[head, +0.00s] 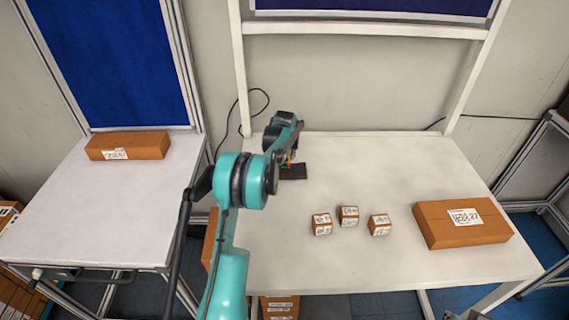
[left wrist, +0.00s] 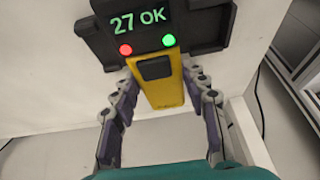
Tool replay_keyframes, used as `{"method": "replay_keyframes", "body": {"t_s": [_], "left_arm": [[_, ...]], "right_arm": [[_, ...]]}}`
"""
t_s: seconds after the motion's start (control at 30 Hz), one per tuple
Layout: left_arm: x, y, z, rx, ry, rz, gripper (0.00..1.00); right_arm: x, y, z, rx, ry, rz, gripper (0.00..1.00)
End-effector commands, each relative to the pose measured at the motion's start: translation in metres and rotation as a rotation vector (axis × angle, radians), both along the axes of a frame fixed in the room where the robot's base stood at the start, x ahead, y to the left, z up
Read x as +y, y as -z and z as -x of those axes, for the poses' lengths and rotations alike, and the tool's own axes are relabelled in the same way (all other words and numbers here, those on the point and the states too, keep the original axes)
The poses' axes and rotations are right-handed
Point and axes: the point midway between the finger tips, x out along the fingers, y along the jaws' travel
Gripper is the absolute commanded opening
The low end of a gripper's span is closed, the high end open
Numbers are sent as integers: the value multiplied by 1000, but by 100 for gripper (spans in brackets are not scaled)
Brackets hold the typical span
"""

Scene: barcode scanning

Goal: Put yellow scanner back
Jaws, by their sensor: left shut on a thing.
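The yellow scanner (left wrist: 163,92) is in the left wrist view, between the fingers of my left gripper (left wrist: 162,78). Its wide dark head shows a green "27 OK", with a red light and a green light below. My left gripper is shut on the scanner's yellow handle. In the head view my left gripper (head: 289,158) is at the table's back left, and my arm mostly hides the scanner. A dark flat piece (head: 294,172) shows just below the gripper; I cannot tell whether it is part of the scanner or its rest. My right gripper is not in view.
Three small labelled boxes (head: 348,215) stand mid-table. A larger brown box (head: 461,223) lies at the right of the white table (head: 400,160). Another brown box (head: 128,146) lies on the left table (head: 80,220). A black cable (head: 237,112) hangs at the wall.

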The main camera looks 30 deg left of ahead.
Motion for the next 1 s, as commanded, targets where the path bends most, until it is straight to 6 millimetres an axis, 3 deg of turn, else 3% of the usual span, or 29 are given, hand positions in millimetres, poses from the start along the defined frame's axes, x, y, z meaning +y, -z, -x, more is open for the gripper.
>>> {"method": "replay_keyframes", "body": {"t_s": [0.23,0.63,0.67,0.7,1.0], "left_arm": [[0,35,-1,-1,0,-1,6],[0,41,-1,0,0,0,6],[-1,40,-1,0,0,0,52],[0,40,-1,0,0,0,62],[0,39,-1,0,0,0,65]], "right_arm": [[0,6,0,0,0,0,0],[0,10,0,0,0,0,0],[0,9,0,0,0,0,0],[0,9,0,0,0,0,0],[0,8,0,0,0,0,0]]}}
